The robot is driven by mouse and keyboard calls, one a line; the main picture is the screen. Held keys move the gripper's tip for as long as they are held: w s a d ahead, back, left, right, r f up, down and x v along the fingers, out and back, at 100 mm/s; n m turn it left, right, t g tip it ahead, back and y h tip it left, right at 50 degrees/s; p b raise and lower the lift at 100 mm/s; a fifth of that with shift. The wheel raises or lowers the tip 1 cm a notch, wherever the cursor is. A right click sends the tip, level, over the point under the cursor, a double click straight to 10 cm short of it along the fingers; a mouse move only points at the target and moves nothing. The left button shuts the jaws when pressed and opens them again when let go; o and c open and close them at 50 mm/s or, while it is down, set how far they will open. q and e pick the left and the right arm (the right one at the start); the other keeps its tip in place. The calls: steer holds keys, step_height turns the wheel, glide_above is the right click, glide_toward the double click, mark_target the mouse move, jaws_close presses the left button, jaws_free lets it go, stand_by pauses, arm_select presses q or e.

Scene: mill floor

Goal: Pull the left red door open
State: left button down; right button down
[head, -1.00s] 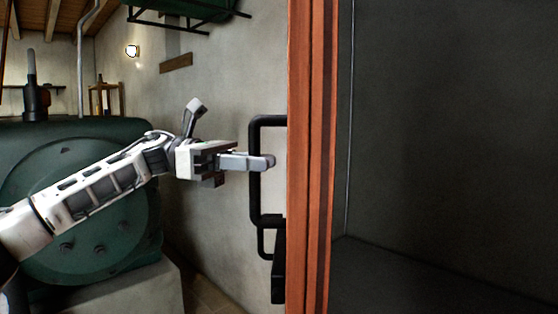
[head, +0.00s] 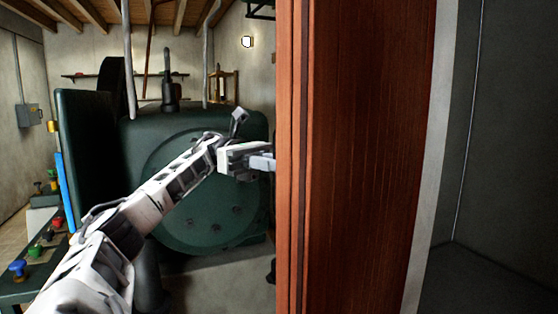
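The red door (head: 365,150) stands ajar in the middle of the head view. Its narrow edge faces me, and its broad reddish-brown face shows to the right of that edge. My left arm reaches in from the left, and my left gripper (head: 262,163) is at the door's left side. Its fingertips are hidden behind the door edge, so its grip cannot be seen. The door's black handle is almost wholly hidden; only a small dark piece shows low beside the edge. My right gripper is not in view.
A pale frame strip (head: 432,150) and a dark interior (head: 515,150) lie right of the door. A large green machine (head: 195,235) stands behind my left arm. A bench with coloured knobs (head: 35,255) is at the lower left.

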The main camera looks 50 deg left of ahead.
arm_select(q)
steer(key=shift+r, duration=0.15)
steer(key=c, duration=1.5)
jaws_free()
steer(key=shift+o, duration=0.2)
